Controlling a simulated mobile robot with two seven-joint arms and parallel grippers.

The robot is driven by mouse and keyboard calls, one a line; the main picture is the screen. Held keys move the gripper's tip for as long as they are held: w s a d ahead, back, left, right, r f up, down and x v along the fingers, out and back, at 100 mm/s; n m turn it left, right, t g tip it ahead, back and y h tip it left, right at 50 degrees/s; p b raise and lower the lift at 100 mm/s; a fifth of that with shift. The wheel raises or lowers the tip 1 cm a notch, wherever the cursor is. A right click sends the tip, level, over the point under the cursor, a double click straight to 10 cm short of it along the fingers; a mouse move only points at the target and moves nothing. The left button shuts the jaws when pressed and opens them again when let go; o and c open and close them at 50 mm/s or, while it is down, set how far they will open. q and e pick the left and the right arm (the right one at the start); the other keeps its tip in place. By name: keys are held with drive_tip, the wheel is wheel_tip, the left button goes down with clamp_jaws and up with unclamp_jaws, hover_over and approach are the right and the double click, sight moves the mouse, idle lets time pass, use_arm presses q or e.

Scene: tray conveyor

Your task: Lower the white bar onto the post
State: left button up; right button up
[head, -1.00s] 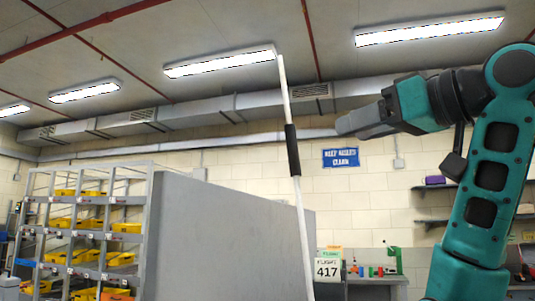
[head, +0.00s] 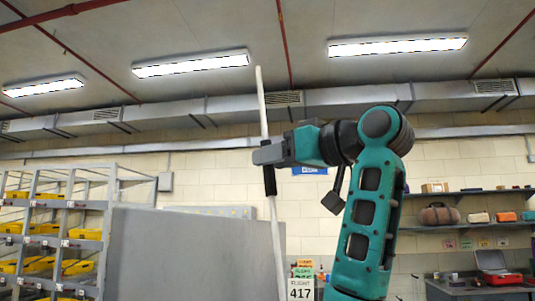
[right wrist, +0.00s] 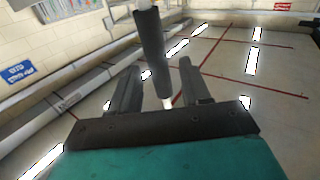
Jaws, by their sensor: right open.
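The white bar (head: 264,108) stands nearly upright in the head view, leaning slightly, with a black grip sleeve (head: 270,182) around its middle. Its lower end runs out of the picture; I cannot make out the post. My right gripper (head: 264,154) is at the bar by the upper part of the sleeve. In the right wrist view its two fingers (right wrist: 157,88) are apart, with the sleeve (right wrist: 151,42) between them and a gap at each side. My left gripper is not in view.
A grey panel (head: 165,250) stands left of the bar, with a rack of yellow bins (head: 80,232) beyond it. Wall shelves (head: 470,192) and a bench with a red case (head: 492,262) are at right.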

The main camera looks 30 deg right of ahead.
drive_tip(key=shift+x, duration=1.1)
clamp_jaws()
